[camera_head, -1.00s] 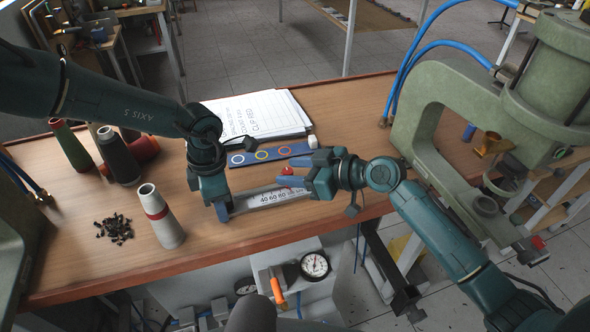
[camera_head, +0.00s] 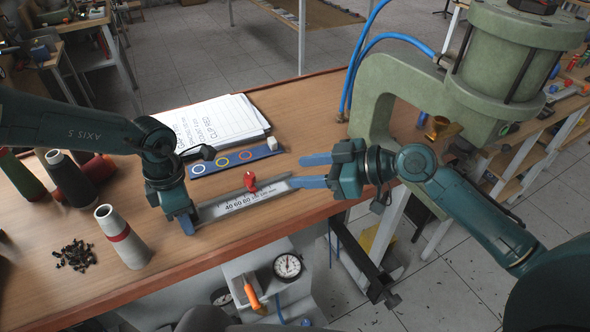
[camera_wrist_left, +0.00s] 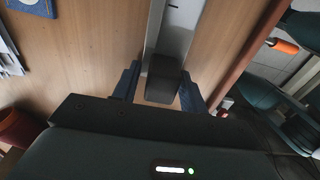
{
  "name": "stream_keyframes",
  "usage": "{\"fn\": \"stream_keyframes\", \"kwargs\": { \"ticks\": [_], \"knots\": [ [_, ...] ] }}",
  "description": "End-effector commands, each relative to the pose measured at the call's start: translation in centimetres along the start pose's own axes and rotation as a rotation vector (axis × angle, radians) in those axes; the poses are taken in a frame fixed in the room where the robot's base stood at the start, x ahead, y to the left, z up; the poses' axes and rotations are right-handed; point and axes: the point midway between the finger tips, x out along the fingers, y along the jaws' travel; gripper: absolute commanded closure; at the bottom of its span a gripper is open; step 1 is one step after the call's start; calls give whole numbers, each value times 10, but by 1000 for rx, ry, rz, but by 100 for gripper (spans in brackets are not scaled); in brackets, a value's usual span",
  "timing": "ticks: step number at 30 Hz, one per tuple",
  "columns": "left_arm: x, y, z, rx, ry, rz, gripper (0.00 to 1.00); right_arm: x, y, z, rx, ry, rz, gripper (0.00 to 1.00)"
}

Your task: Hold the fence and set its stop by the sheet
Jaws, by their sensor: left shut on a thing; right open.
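The fence, a pale metal bar with a millimetre scale (camera_head: 262,199), lies along the table's front edge.
A blue strip with coloured rings (camera_head: 235,162) and a small white block (camera_head: 272,143) lie between sheet and fence. A grey cone with a red band (camera_head: 122,238) and dark scraps (camera_head: 75,255) are at left. A green press (camera_head: 375,105) stands at right.

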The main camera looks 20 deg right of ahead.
Motion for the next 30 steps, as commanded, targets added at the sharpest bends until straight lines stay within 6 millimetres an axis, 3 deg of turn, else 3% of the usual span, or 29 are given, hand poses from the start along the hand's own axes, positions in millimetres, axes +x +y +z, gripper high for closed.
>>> {"fn": "stream_keyframes", "kwargs": {
  "ticks": [7, 8, 16, 25, 30],
  "knots": [
    [0, 0, 0, 1, 0, -1, 83, -1, 0, 0, -1, 1, 1, 57],
    [0, 0, 0, 1, 0, -1, 54, -1, 0, 0, -1, 1, 1, 57],
    [0, 0, 0, 1, 0, 0, 32, -1, 0, 0, -1, 0, 1, 57],
    [-3, 0, 0, 0, -1, 1, 31, 0, 0, 0, -1, 1, 1, 57],
    [-26, 1, 0, 0, -2, 2, 31, 0, 0, 0, -1, 1, 1, 57]
  ]
}}
